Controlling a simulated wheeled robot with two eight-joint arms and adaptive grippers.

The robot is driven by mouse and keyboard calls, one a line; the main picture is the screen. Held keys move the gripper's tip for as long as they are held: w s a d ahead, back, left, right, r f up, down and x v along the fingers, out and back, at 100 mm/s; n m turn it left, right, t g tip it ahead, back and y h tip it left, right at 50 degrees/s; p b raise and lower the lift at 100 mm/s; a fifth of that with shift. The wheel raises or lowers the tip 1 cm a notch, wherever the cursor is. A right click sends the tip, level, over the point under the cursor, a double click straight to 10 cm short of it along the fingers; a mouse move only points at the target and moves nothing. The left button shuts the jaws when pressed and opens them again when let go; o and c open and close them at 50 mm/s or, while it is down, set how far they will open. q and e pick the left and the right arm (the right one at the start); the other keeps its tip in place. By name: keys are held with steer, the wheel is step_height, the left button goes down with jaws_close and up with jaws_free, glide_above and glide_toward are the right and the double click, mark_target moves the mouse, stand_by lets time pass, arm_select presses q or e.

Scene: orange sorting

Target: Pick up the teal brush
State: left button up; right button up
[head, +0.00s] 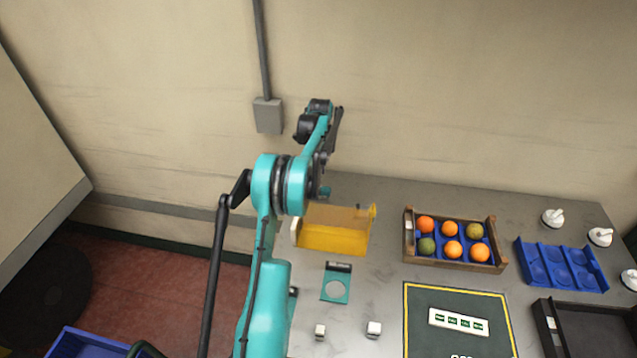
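A small teal piece (325,191) shows at the back edge of the table, just behind the yellow bin and partly hidden by my arm. It may be the teal brush, but I cannot tell its full shape. My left arm rises from the bottom and bends over at the top of the view. Dark parts at its far end (321,168) come down close to the teal piece. The fingers are not clear, so I cannot see whether they are open or touch anything. My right gripper is not in view.
A yellow translucent bin (335,237) stands right of my arm. A teal plate with a round hole (325,297) lies in front of it. A wooden crate (437,262) holds oranges and greenish fruit. A blue tray (522,255), dark tray (546,335) and green mat (420,320) lie right.

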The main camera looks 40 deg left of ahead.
mark_target(319, 189)
arm_select(q)
steer(key=f, duration=0.2)
steer(key=shift+s+f+b, duration=0.2)
steer(key=shift+f+b, duration=0.1)
steer(key=shift+f, duration=0.05)
step_height(319, 189, down, 5)
steer(key=shift+a+r+b, duration=0.1)
steer(key=shift+r+b, duration=0.1)
steer(key=shift+b, duration=0.3)
jaws_close()
